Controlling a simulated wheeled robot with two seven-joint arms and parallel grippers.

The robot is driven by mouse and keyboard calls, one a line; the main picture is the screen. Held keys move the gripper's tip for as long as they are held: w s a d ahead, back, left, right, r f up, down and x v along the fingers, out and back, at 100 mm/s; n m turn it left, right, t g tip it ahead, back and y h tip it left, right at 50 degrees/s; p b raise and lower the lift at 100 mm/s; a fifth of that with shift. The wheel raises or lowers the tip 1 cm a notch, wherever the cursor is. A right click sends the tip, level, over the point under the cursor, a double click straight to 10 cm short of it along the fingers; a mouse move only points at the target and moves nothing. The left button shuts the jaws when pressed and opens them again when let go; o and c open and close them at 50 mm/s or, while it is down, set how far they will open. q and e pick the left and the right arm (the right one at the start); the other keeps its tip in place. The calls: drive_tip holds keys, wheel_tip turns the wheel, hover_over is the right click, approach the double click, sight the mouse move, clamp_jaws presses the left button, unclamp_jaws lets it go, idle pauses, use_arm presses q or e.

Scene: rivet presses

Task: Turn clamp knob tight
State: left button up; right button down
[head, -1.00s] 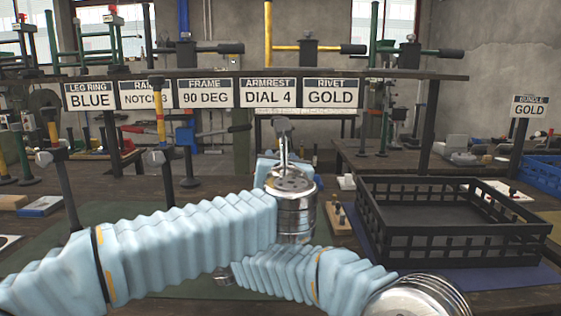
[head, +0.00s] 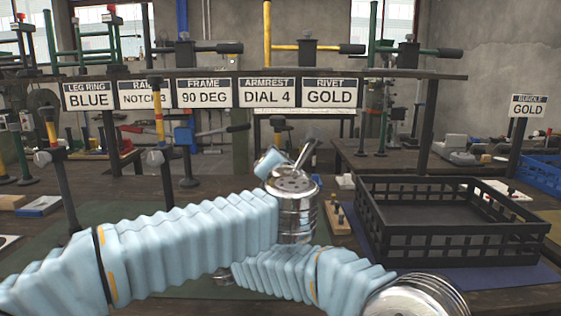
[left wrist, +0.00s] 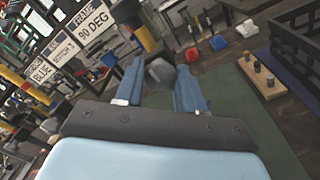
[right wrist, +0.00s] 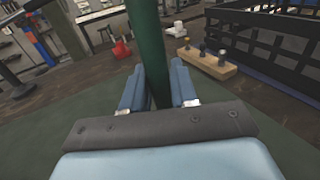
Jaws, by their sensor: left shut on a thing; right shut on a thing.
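A dark grey clamp knob (left wrist: 160,73) sits between the blue fingers of my left gripper (left wrist: 160,88) in the left wrist view, below a yellow post with a black band (left wrist: 146,38). My left gripper is shut on the knob. In the head view my wrist hides most of this. My right gripper (right wrist: 157,82) is shut on an upright dark green post (right wrist: 143,40), with a finger on each side. Its grip is hidden in the head view. How tight the knob sits cannot be told.
A black crate (head: 455,240) stands at right on a blue mat (head: 500,276). A wooden block with several pegs (head: 337,218) lies left of it. Signs (head: 267,93) hang along the rack behind. More presses (head: 160,160) stand at left. Green mat (head: 110,215) is partly bare.

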idle(0.4)
use_arm(q)
drive_tip(key=o, duration=1)
drive_tip(key=shift+o, duration=0.2)
drive_tip(key=s, duration=0.7)
drive_tip(key=shift+s+d, duration=0.2)
drive_tip(key=shift+s, duration=0.05)
use_arm(e)
drive_tip(key=c, duration=0.8)
unclamp_jaws()
